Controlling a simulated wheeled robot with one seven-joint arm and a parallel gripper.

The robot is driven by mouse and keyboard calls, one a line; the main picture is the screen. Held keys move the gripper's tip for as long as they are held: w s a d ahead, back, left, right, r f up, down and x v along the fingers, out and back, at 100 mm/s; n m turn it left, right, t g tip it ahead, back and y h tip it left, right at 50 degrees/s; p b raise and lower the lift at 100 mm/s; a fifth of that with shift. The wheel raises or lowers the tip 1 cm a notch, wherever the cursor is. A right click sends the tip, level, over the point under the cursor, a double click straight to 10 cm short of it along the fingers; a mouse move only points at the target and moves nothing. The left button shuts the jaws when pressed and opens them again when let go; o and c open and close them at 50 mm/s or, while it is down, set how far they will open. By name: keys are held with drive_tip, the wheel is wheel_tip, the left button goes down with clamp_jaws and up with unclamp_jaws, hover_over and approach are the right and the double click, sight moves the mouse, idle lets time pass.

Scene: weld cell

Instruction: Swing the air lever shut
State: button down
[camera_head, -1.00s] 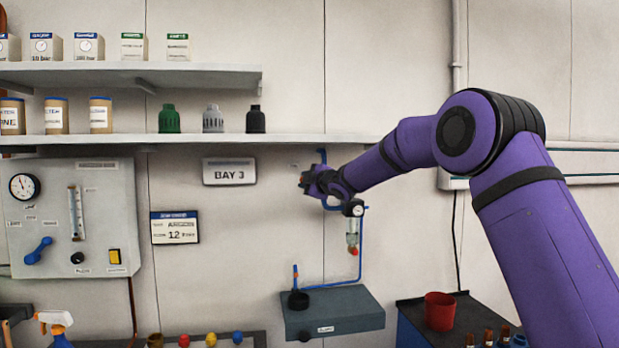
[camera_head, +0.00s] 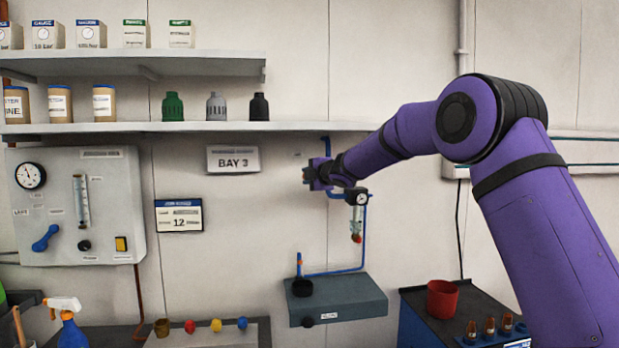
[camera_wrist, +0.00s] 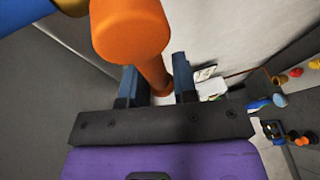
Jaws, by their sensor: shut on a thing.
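The orange air lever (camera_wrist: 130,28) fills the top middle of the wrist view. Its narrower part runs down between the two fingers of my gripper (camera_wrist: 157,85), which are shut on it. A blue pipe (camera_wrist: 28,12) shows at the top left of that view. In the head view my gripper (camera_head: 314,175) is at the wall by the blue air pipe (camera_head: 326,146), just above and left of the regulator gauge (camera_head: 357,196). The lever is hidden there behind the gripper, so its angle is unclear.
A grey bench block (camera_head: 345,300) sits below the pipe. A red cup (camera_head: 441,299) stands on a dark cart at the right. A shelf (camera_head: 200,127) with nozzles runs above left, and a gauge panel (camera_head: 75,205) hangs at the left. The wall around the gripper is mostly clear.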

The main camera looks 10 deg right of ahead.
drive_tip(key=c, duration=1.1)
unclamp_jaws()
drive_tip(key=shift+f, duration=0.1)
drive_tip(key=v, duration=1.1)
